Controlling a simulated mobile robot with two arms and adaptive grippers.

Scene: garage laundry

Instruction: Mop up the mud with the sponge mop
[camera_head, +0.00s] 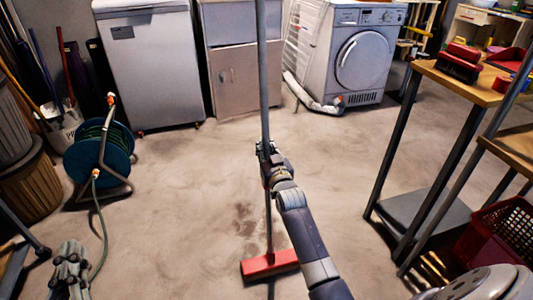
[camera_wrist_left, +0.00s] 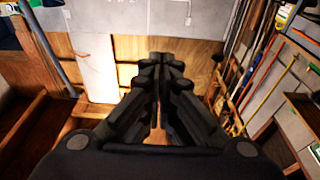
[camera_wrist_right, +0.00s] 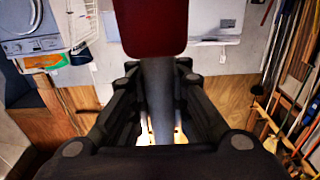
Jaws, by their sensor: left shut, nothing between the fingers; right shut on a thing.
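The sponge mop has a long grey handle (camera_head: 264,70) and a red head (camera_head: 270,265). My right gripper (camera_head: 267,152) is shut around the handle, which stands nearly upright. In the right wrist view the handle (camera_wrist_right: 157,90) sits between the fingers, below a dark red block (camera_wrist_right: 150,25). The mud (camera_head: 244,219) is a faint brown patch of spots on the floor, just beyond and left of the mop head. I cannot tell whether the head touches the floor. My left gripper (camera_head: 72,262) is low at the left, empty, its fingers together in the left wrist view (camera_wrist_left: 162,65).
A hose reel (camera_head: 98,152) and baskets (camera_head: 30,185) stand at the left. A white appliance (camera_head: 150,65), a cabinet (camera_head: 240,75) and a washing machine (camera_head: 360,50) line the back. A wooden-topped shelf (camera_head: 470,85) stands at the right. The middle floor is clear.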

